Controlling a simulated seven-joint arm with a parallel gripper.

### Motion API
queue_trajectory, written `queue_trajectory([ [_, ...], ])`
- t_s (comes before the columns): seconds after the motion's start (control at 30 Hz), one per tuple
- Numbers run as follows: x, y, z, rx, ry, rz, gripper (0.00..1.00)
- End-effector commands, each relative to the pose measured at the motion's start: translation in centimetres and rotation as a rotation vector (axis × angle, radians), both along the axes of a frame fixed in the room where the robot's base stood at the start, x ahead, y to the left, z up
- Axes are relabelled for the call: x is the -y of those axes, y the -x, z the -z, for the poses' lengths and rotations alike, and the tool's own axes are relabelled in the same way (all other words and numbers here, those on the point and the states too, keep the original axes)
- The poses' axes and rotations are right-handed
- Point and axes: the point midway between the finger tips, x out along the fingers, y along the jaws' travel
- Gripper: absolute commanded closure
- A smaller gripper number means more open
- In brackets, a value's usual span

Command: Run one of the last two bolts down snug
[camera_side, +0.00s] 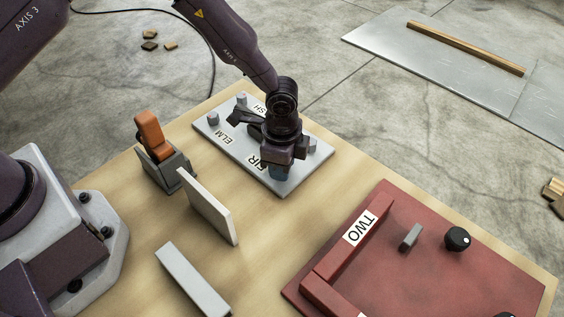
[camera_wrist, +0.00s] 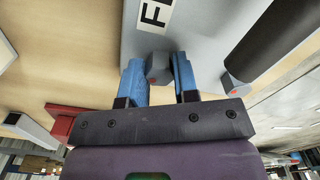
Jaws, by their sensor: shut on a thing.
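A grey plate (camera_side: 222,147) lies on the wooden table, with labels reading ELM, FIR and one partly hidden that ends in SH. My gripper (camera_side: 279,172) is over its near end, beside the FIR label, pointing down. In the wrist view its blue fingers (camera_wrist: 160,80) are shut on a grey hex bolt head (camera_wrist: 158,67) with a red mark. Another bolt (camera_wrist: 232,83) with a red mark stands to the right, clear of the fingers. In the side view, bolts also stand near ELM (camera_side: 213,118) and at the far corner (camera_side: 241,99). The gripped bolt's seating is hidden.
An orange-handled item (camera_side: 150,133) stands in a grey holder left of the plate. A red panel (camera_side: 455,285) labelled TWO, with black knobs, is at the right.

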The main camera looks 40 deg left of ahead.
Motion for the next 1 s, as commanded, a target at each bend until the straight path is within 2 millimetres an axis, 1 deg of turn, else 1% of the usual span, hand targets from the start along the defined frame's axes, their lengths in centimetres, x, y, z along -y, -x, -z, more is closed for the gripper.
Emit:
queue_trajectory([
  [0.3,-0.06,0.01,-0.1,-0.002,-0.002,0.298,0.96],
  [0.6,-0.03,0.01,-0.12,-0.001,-0.002,0.531,0.96],
  [0.8,-0.04,0.01,-0.13,-0.002,-0.002,0.629,0.96],
  [1.0,-0.05,0.0,-0.13,-0.001,-0.002,0.68,0.96],
])
